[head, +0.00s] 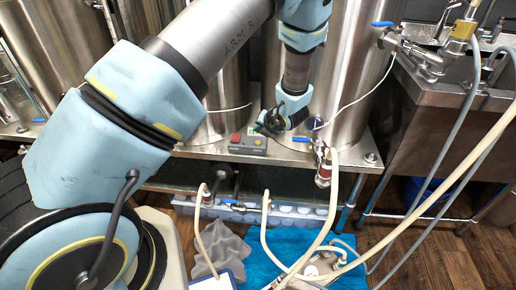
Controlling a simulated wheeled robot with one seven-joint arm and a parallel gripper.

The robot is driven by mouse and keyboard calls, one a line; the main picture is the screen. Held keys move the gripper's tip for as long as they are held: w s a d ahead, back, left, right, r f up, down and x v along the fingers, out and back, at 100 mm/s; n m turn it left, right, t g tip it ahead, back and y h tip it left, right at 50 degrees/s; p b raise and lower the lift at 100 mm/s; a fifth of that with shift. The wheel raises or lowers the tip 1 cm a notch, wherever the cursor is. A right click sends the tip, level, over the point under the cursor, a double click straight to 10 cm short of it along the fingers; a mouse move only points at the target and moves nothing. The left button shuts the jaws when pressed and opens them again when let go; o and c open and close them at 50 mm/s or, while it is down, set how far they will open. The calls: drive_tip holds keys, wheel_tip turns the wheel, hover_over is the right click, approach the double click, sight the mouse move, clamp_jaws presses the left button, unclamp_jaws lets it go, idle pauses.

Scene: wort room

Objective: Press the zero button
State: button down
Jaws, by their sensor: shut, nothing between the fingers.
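A small grey button box (248,147) sits on the steel shelf in front of the tanks. A red button (235,138) is on its left, and a smaller yellowish button (257,142) is on its right. I cannot read any label that marks a zero button. My gripper (263,126) hangs at the end of my arm, just above and behind the right side of the box. It is shut and empty. At this size I cannot tell whether its dark fingertips touch the box.
A valve with a hose (323,165) is right of the box. A steel sink unit (430,100) is at the right. Hoses and a blue cloth (262,262) lie below.

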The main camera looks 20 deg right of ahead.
drive_tip(key=shift+f+b, duration=0.7)
drive_tip(key=shift+f, duration=0.7)
drive_tip(key=shift+f, duration=0.1)
idle(0.8)
drive_tip(key=shift+f+b, duration=0.3)
drive_tip(key=shift+b, duration=0.05)
drive_tip(key=shift+f+b, duration=0.45)
drive_tip(key=shift+f, duration=0.05)
idle(0.6)
drive_tip(key=shift+r, duration=0.1)
drive_tip(key=shift+r+p, duration=0.7)
drive_tip(key=shift+r, duration=0.15)
drive_tip(key=shift+r, duration=0.1)
wheel_tip(320, 180, up, 5)
drive_tip(key=p, duration=0.4)
